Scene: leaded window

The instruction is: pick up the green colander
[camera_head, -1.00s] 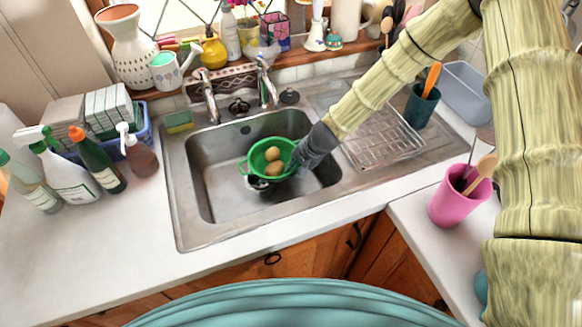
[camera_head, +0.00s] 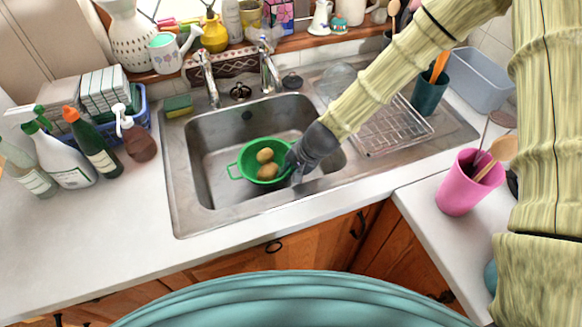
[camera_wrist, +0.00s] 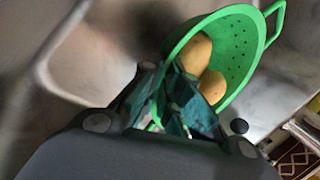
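The green colander (camera_head: 248,155) is inside the left sink basin (camera_head: 215,185), with two brownish-yellow potato-like items (camera_head: 265,155) in it. One loop handle points left. My gripper (camera_head: 295,163) is at the colander's right side and covers its right handle area. In the wrist view the colander (camera_wrist: 238,45) looks tilted, with the two items resting in it. There my gripper's fingers (camera_wrist: 172,100) are close together on its near rim, one on each side. The head view does not clearly show whether the colander's base touches the basin floor.
Two taps (camera_head: 268,72) stand behind the basin. A wire rack (camera_head: 395,125) lies on the drainer to the right, under my arm. Bottles (camera_head: 92,145) stand left of the sink; a pink cup (camera_head: 460,185) stands on the right counter. The front counter is clear.

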